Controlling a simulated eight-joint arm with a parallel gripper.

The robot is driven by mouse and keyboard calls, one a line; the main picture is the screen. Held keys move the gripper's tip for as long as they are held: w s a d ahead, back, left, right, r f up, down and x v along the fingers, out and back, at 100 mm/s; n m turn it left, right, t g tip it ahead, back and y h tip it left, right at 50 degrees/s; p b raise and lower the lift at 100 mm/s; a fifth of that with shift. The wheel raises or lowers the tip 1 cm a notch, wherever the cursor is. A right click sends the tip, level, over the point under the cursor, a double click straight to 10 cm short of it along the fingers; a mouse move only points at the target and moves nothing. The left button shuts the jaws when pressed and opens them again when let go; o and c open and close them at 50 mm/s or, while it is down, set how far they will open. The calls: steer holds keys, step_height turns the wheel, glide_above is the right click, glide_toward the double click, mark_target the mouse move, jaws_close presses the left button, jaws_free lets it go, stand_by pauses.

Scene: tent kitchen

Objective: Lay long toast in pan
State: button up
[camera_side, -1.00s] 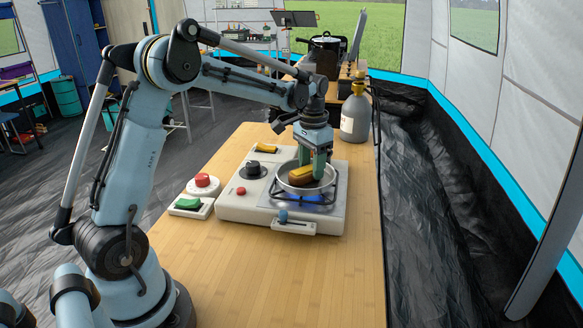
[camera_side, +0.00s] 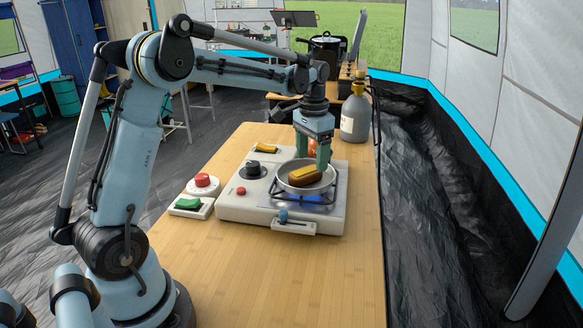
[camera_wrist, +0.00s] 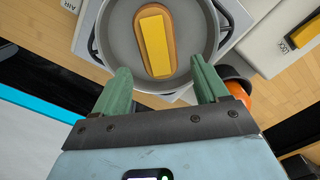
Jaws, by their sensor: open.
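The long toast (camera_side: 304,174), brown with a yellow slab on top, lies inside the round grey pan (camera_side: 322,187). In the wrist view the toast (camera_wrist: 155,43) lies lengthwise in the pan (camera_wrist: 119,45), clear of its wall as far as I can see. My gripper (camera_wrist: 160,88) is open and empty, with its green fingers spread at the pan's near rim. In the side view my gripper (camera_side: 318,158) is over the back of the pan, apart from the toast.
The pan sits on a stove (camera_side: 238,207) with a lit blue burner. A blue-knobbed slider (camera_side: 283,216), a black knob (camera_side: 253,168) and a red button (camera_side: 203,180) are nearby. A gas bottle (camera_side: 354,122) stands behind. An orange object (camera_wrist: 238,93) is beside the right finger.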

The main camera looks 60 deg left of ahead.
mark_target(311, 168)
step_height(311, 168, up, 9)
steer(key=s+d+f+t, duration=0.3)
steer(key=s+d, duration=0.4)
steer(key=s+d+f+t, duration=0.4)
steer(key=s+d, duration=0.2)
steer(key=s, duration=0.2)
steer(key=shift+s+d, duration=0.3)
steer(key=shift+d, duration=0.1)
stand_by(0.9)
